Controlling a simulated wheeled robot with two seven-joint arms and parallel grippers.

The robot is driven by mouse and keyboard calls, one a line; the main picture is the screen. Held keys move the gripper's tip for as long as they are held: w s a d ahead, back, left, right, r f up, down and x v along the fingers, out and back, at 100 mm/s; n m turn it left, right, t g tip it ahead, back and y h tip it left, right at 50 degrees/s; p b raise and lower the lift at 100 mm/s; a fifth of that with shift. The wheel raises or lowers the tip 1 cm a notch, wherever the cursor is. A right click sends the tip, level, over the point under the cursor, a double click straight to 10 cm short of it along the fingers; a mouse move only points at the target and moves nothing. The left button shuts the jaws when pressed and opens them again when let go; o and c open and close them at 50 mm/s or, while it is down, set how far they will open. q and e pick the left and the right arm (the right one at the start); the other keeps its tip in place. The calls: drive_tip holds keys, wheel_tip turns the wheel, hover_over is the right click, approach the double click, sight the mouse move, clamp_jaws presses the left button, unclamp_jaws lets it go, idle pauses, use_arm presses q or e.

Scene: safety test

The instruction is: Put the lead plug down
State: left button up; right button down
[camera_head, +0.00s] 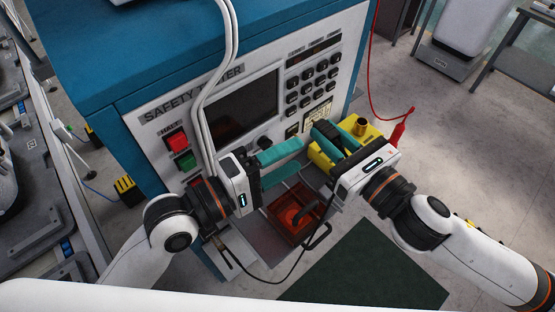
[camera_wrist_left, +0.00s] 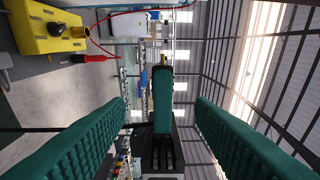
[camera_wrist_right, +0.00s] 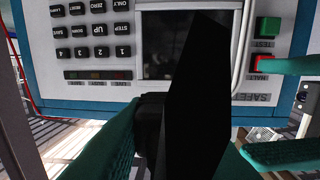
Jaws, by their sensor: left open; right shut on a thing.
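My right gripper (camera_head: 332,138) is shut on a black thing, likely the lead plug (camera_wrist_right: 190,95), seen between its teal fingers in the right wrist view. It is in front of the panel's lower right part; the head view mostly hides the plug. My left gripper (camera_head: 290,160) is open and empty, left of the right gripper and above the tray. Its spread fingers also show in the left wrist view (camera_wrist_left: 160,130). The safety tester (camera_head: 150,105) has a dark screen (camera_head: 242,106), a keypad and red and green buttons.
A yellow box (camera_head: 322,160) with a brass post stands behind my right gripper. A dark green mat (camera_head: 370,270) lies on the floor.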

sight(336, 133)
use_arm(q)
drive_tip(key=x, duration=1.1)
drive_tip(key=shift+a, duration=0.1)
drive_tip(key=c, duration=1.1)
drive_tip(key=shift+o, duration=0.2)
use_arm(e)
drive_tip(key=c, duration=1.1)
unclamp_jaws()
drive_tip(key=shift+c, duration=0.2)
use_arm(q)
drive_tip(key=shift+f, duration=0.15)
